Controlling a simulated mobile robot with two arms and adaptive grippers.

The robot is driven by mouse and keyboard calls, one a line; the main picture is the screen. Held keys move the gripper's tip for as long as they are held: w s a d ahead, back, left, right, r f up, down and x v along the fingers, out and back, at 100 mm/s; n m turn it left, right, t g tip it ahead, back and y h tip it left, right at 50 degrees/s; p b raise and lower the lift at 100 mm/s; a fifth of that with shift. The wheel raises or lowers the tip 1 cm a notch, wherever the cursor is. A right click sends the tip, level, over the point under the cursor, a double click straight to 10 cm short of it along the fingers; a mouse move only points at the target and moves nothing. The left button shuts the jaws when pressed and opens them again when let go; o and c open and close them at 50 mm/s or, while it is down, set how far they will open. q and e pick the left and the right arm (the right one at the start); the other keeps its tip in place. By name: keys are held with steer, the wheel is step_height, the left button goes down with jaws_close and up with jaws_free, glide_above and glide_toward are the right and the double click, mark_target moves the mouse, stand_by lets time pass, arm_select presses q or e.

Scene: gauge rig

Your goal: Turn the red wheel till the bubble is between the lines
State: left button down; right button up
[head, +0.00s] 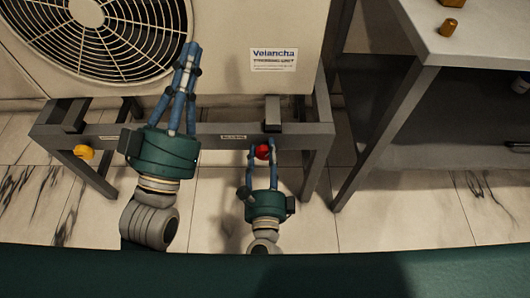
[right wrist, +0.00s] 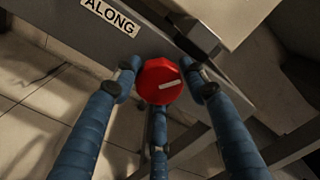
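The red wheel (head: 262,151) sits under the front beam of the grey stand, near its right end. In the right wrist view the wheel (right wrist: 160,82) is a red knob with a pale line on its face. My right gripper (head: 262,160) has a finger on each side of the wheel, at its rim, and a third finger below it. These fingers look closed on it. My left gripper (head: 191,52) is empty, with its fingertips together, in front of the fan unit. I cannot make out a bubble or lines in either view.
The stand's front beam (head: 210,129) carries small labels; one (right wrist: 110,15) reads "ALONG". A yellow knob (head: 84,152) is under its left end. The fan unit (head: 225,60) rests on the stand. A grey table (head: 480,30) with yellow pieces stands at the right. Tiled floor lies between.

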steer(key=shift+o, duration=1.4)
steer(key=shift+d, duration=0.1)
steer(key=s, duration=1.2)
